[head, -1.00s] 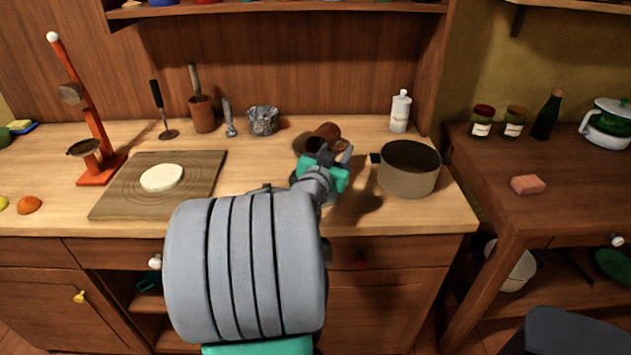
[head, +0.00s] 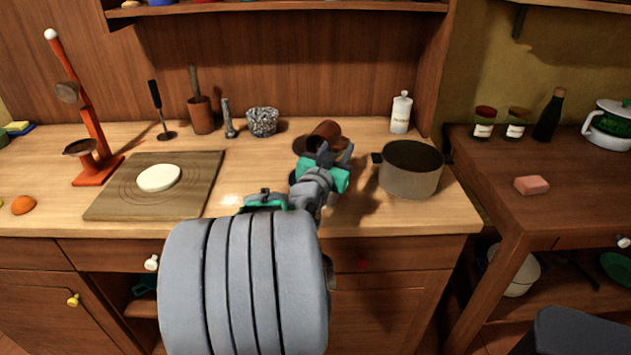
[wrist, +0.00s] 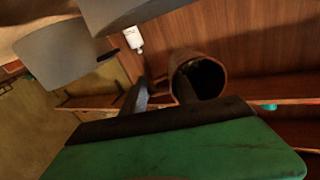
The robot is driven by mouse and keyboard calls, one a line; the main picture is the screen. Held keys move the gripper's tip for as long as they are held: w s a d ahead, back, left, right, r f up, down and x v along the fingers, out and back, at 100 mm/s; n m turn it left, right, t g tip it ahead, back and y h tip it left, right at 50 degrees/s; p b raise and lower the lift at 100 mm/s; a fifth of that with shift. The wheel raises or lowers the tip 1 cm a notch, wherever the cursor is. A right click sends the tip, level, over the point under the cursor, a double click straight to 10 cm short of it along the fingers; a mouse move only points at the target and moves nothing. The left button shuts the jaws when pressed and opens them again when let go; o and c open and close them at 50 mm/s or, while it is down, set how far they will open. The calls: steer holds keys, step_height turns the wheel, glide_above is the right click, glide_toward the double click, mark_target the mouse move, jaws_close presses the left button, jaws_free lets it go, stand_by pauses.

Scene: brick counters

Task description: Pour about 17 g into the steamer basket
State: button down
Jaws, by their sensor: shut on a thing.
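My gripper (head: 332,155) is over the counter, left of the grey pot, and is shut on a brown cup (head: 324,132). The cup is tilted in the head view. In the wrist view the cup (wrist: 203,72) shows its round mouth and a dark inside; how much it holds cannot be told. A low dark-brown round rim (head: 301,146) shows beside and below the cup, mostly hidden by the cup and my gripper. I cannot tell whether it is the steamer basket. No stream of material is visible.
The grey pot (head: 410,178) with a dark handle stands close on the right. A white bottle (head: 401,113) stands behind it. A speckled bowl (head: 262,122) is at the back left. A board (head: 205,178) with pale dough (head: 159,178) lies left. Counter between board and gripper is clear.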

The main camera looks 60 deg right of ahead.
steer(key=shift+a+r+h+b, duration=0.1)
steer(key=shift+h+b, duration=0.5)
steer(key=shift+b, duration=1.5)
steer(key=shift+r+b, duration=0.2)
steer(key=shift+b, duration=0.6)
